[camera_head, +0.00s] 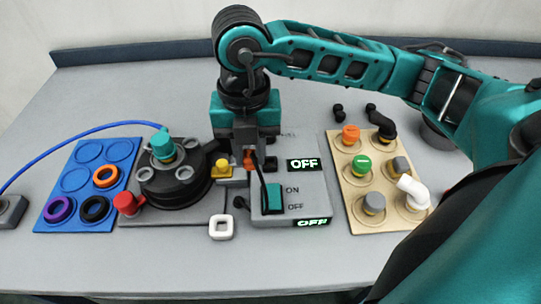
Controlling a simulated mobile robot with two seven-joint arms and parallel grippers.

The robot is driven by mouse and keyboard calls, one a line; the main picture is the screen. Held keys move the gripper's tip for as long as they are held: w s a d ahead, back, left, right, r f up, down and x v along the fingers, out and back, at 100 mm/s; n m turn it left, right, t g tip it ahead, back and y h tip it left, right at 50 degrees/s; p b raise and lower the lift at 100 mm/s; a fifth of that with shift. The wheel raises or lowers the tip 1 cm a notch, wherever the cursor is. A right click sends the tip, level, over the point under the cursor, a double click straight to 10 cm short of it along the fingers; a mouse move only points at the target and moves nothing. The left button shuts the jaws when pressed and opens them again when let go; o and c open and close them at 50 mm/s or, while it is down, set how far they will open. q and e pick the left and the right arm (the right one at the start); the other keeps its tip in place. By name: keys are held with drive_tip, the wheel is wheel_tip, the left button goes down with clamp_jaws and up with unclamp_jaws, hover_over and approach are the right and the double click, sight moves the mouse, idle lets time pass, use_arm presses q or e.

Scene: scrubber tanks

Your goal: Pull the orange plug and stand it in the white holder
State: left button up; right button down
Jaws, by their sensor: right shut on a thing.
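The orange plug (249,161) shows as a small orange patch under my right gripper (248,154), which points down from above and is shut on it. A black cord (263,188) hangs near the plug, over the grey switch box. I cannot tell whether the plug's lower end is in a socket, as the fingers hide part of it. The white holder (222,237) is a small square block with an opening on top, standing at the front, below and left of the gripper. It is empty. My left gripper is not in view.
The switch box (312,186) has a teal rocker and lit OFF displays. Left are a yellow fitting (222,168), a black round tank (175,195) with a blue hose, and a blue ring tray (73,181). Right is a tan fittings board (346,172). The table's front strip is clear.

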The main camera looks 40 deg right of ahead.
drive_tip(key=s+a, duration=0.3)
drive_tip(key=a, duration=0.6)
drive_tip(key=shift+p, duration=0.3)
drive_tip(key=shift+f, duration=0.1)
